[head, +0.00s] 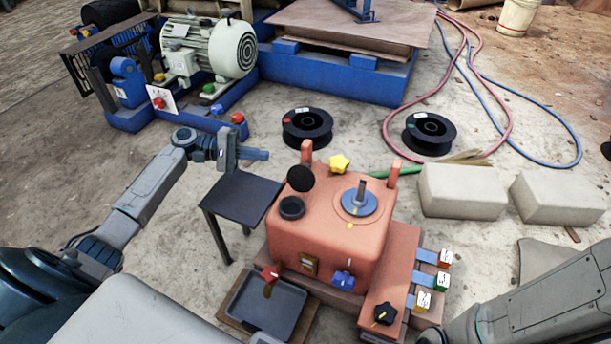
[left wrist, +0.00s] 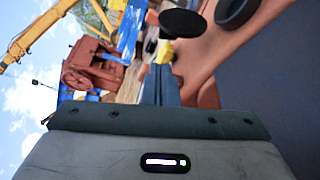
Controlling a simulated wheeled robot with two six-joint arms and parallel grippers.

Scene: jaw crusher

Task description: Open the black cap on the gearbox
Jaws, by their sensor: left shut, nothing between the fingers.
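The orange-red gearbox (head: 325,235) stands in the middle of the head view. On its top left is a round black filler neck (head: 291,207). The black cap (head: 300,179) is a disc standing raised and tilted just behind the neck, apart from its rim. The cap also shows in the left wrist view (left wrist: 182,22), with the neck (left wrist: 236,10) beside it. My left gripper (head: 262,155) is shut and empty, to the left of the cap and apart from it. Its blue fingers show in the left wrist view (left wrist: 160,88). My right gripper is out of view.
A small dark table (head: 240,195) stands left of the gearbox. A yellow star knob (head: 340,163) and a blue disc with a lever (head: 356,202) are on the gearbox top. A grey tray (head: 268,305) lies in front. Black spools (head: 307,127) lie behind.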

